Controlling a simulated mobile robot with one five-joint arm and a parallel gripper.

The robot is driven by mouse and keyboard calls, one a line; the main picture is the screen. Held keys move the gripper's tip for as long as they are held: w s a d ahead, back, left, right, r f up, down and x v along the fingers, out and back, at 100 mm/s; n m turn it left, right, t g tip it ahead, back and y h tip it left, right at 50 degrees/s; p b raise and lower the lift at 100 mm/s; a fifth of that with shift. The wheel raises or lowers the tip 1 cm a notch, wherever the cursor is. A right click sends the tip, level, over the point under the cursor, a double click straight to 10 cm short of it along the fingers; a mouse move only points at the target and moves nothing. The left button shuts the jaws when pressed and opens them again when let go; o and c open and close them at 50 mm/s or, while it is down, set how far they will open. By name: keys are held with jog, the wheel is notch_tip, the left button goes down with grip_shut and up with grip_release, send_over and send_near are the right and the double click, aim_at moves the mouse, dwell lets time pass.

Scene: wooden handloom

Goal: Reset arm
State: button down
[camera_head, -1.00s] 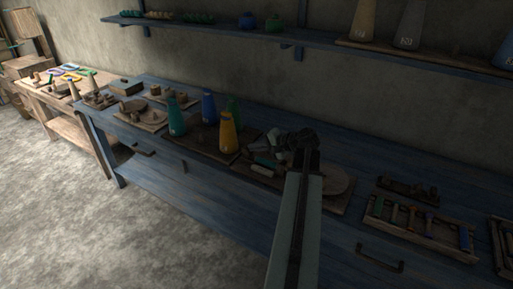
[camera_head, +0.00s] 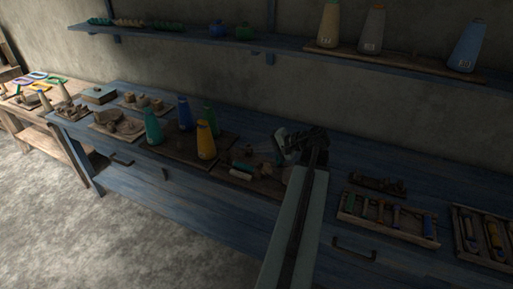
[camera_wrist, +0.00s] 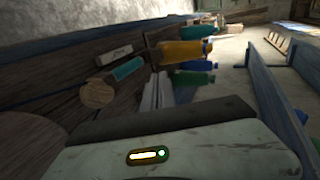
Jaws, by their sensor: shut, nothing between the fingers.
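My arm reaches forward over the blue workbench (camera_head: 150,195) in the head view. My gripper (camera_head: 284,146) is at its far end, above the bench and close to a board with small tools. It is small and dark there, and it looks shut and empty. In the wrist view, the pale wrist housing with a lit indicator fills the bottom. Nothing is seen held.
A tool tray (camera_head: 387,232) lies to the right. A wall shelf (camera_head: 290,50) with large cones (camera_head: 328,25) runs above. Floor is open at lower left.

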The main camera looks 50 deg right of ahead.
jog(key=w+a+n+g+y+p, duration=0.1)
jog(key=w+a+n+g+y, duration=0.1)
jog(key=w+a, duration=0.7)
jog(key=w+a+n+g+y+p, duration=0.1)
jog(key=w+a+n+y, duration=0.3)
jog(key=a, duration=0.8)
jog(key=w+a+n+g+p, duration=0.1)
jog(key=w+a+g, duration=0.1)
jog(key=w+a, duration=0.75)
jog(key=s+a+f+n+g+h+p, duration=0.1)
jog(key=s+a+f+n+g+h, duration=0.15)
jog(key=a, duration=0.65)
jog(key=s+a+f+n+g+h, duration=0.1)
jog(key=s+a+f+n+g, duration=0.15)
jog(key=a, duration=0.75)
jog(key=s+a+f+n+g+h+p, duration=0.15)
jog(key=a+n, duration=0.25)
jog(key=a, duration=0.5)
jog(key=s+d+f+h+b, duration=0.1)
jog(key=s+d+f+h, duration=0.1)
jog(key=d, duration=0.4)
jog(key=shift+d+g+h, duration=0.35)
jog(key=shift+h, duration=0.25)
